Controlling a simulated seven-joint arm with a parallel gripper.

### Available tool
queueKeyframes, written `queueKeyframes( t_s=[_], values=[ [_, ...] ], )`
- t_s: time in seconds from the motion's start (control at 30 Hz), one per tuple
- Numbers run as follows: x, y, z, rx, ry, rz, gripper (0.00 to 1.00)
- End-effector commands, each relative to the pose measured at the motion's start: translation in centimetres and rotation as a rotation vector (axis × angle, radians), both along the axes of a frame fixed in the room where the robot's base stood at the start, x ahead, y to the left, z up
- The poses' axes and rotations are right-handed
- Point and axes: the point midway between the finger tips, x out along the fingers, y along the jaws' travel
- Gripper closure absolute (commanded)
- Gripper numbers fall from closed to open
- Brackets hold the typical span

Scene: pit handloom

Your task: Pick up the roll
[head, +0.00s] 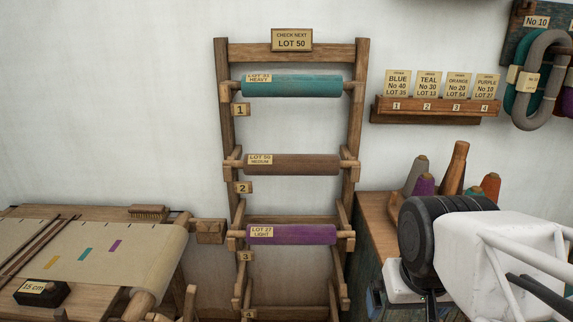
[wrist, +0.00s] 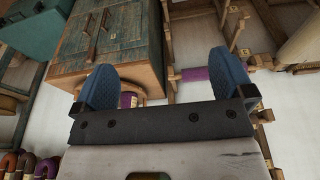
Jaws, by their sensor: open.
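Three rolls lie across a wooden ladder rack (head: 361,130) in the head view. The top one is a teal roll (head: 300,86) with a label that seems to read LOT 31 HEAVY. The middle one is a brown roll (head: 310,165), labelled LOT 50 MEDIUM. The lower one is a purple roll (head: 305,235), labelled LOT 27 LIGHT. A sign (head: 292,40) on top of the rack names LOT 50. My gripper (wrist: 165,80) shows in the wrist view with its two blue fingers wide apart and nothing held between them. A purple roll piece shows beyond the fingers (wrist: 195,74).
A loom with cream cloth (head: 110,250) stands left of the rack. Right of it, a wooden cabinet (head: 372,215) carries several yarn cones, beside my arm. A card shelf (head: 435,110) and hanging yarn hanks (head: 545,80) are on the wall.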

Motion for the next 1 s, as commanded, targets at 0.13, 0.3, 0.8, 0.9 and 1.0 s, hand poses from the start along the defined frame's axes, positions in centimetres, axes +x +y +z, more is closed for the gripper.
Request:
queueKeyframes(
  t_s=[0.13,0.3,0.8,0.9,1.0],
  values=[
    [0.0,0.0,0.0,0.000,0.000,0.000,0.01],
    [0.0,0.0,0.0,0.000,0.000,0.000,0.01],
    [0.3,0.1,0.1,0.008,-0.003,-0.003,0.00],
    [1.1,0.6,0.3,0.034,-0.011,-0.013,0.00],
    [2.7,1.4,0.8,0.083,-0.028,-0.036,0.00]
  ],
)
